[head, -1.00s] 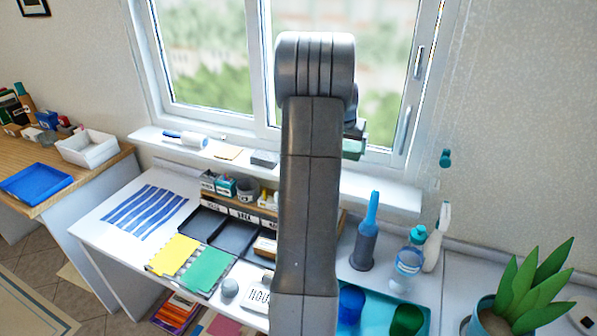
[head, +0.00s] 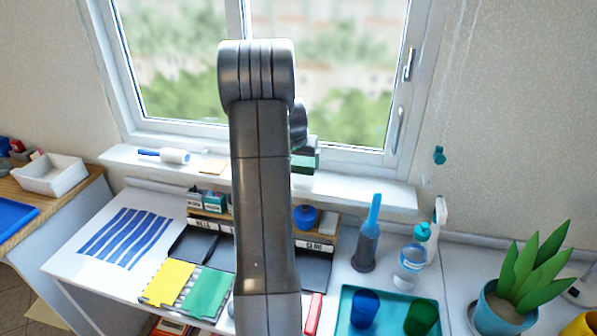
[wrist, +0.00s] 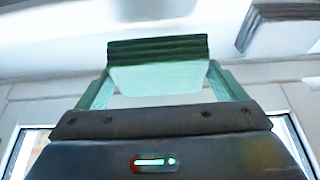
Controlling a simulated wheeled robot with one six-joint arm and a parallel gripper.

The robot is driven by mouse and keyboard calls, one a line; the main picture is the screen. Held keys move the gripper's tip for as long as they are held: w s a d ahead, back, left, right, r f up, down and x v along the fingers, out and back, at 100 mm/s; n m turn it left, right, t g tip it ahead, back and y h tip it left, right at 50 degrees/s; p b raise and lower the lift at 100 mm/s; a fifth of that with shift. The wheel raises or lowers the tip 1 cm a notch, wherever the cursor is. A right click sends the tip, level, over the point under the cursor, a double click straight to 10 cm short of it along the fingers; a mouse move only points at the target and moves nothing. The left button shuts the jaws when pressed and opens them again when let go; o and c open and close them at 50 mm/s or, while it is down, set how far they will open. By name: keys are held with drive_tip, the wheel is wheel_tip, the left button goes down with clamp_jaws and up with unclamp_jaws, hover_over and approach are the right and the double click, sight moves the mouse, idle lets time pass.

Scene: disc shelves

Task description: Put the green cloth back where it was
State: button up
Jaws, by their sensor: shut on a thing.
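The green cloth (wrist: 157,52) is a folded, layered block, dark green along its edge and paler on the face toward me. My gripper (wrist: 158,88) is shut on it, with a finger at each side in the wrist view. In the head view the cloth (head: 303,164) shows just right of my arm, in front of the window and near the sill. My gripper is mostly hidden behind my arm there. I cannot tell whether the cloth touches the white window sill (head: 365,191).
On the sill are a tan folded cloth (head: 212,167) and a blue-and-white roller (head: 165,155). A dark layered stack (wrist: 280,28) shows in the wrist view. Below, the desk holds yellow (head: 170,282) and green sheets (head: 208,292), a bottle (head: 412,255) and cups. The sill's right part looks clear.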

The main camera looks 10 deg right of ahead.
sight(300, 170)
drive_tip(key=shift+f+p, duration=0.4)
drive_tip(key=shift+f, duration=1.8)
drive_tip(key=shift+f, duration=0.25)
drive_tip(key=o, duration=0.6)
drive_tip(key=shift+r, duration=0.1)
drive_tip(key=shift+r, duration=0.25)
drive_tip(key=b+v, duration=0.2)
drive_tip(key=v, duration=1)
drive_tip(key=shift+f, duration=0.1)
